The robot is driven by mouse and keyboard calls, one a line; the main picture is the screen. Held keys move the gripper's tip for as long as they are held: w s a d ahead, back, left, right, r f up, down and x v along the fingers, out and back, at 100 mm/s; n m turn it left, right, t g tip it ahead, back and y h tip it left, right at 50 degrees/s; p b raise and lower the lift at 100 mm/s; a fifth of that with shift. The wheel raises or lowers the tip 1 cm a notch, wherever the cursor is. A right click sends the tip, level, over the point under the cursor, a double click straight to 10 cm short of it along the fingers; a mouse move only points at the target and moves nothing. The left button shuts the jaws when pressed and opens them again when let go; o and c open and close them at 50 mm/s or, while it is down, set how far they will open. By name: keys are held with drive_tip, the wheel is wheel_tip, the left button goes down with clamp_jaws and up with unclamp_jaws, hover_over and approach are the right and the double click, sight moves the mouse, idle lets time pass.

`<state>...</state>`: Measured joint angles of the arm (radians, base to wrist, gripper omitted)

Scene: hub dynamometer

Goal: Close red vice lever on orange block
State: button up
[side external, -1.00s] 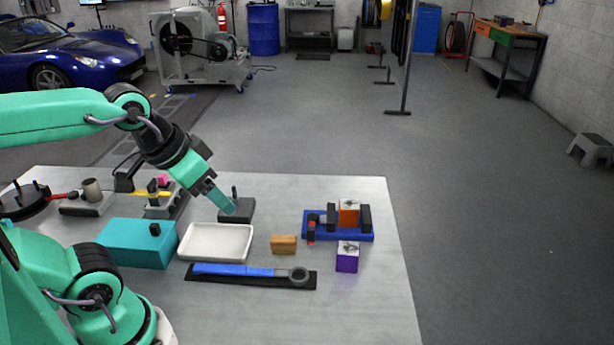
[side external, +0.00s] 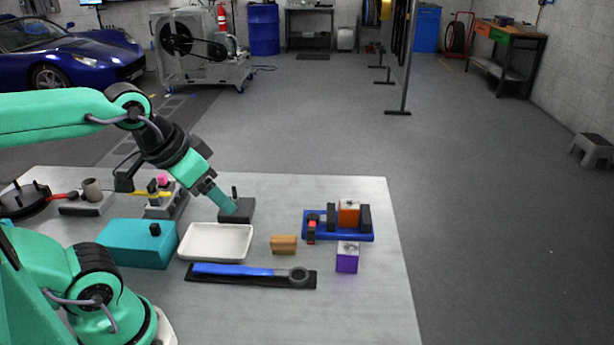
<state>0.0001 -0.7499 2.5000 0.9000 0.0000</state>
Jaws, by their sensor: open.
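A blue vice (side external: 337,237) stands at the right of the table, with two dark upright jaws. The orange block (side external: 349,213) sits between the jaws, close to the right one; whether both jaws touch it I cannot tell. My gripper (side external: 230,210) is open, left of the vice, low over a dark block with an upright peg (side external: 239,208). Its fingertips overlap that block in the picture, and whether they touch it I cannot tell.
A purple block (side external: 347,257) stands just in front of the vice. A small tan block (side external: 284,244), a white tray (side external: 217,242), a blue-handled wrench (side external: 250,272) and a teal box (side external: 137,243) lie further left. The table between my gripper and the vice is clear.

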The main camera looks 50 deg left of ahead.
drive_tip(key=shift+c, duration=0.5)
drive_tip(key=shift+w, duration=0.1)
drive_tip(key=c, duration=0.5)
drive_tip(key=m+g, duration=0.5)
drive_tip(key=m, duration=0.4)
hover_over(311, 228)
drive_tip(key=f, duration=1.2)
drive_tip(key=shift+s+f, duration=0.15)
drive_tip(key=shift+s, duration=0.1)
drive_tip(key=shift+w+f+g, duration=0.25)
drive_tip(key=shift+f+g, duration=0.05)
drive_tip(key=shift+f, duration=0.05)
drive_tip(key=shift+f, duration=0.1)
drive_tip(key=shift+f, duration=3.8)
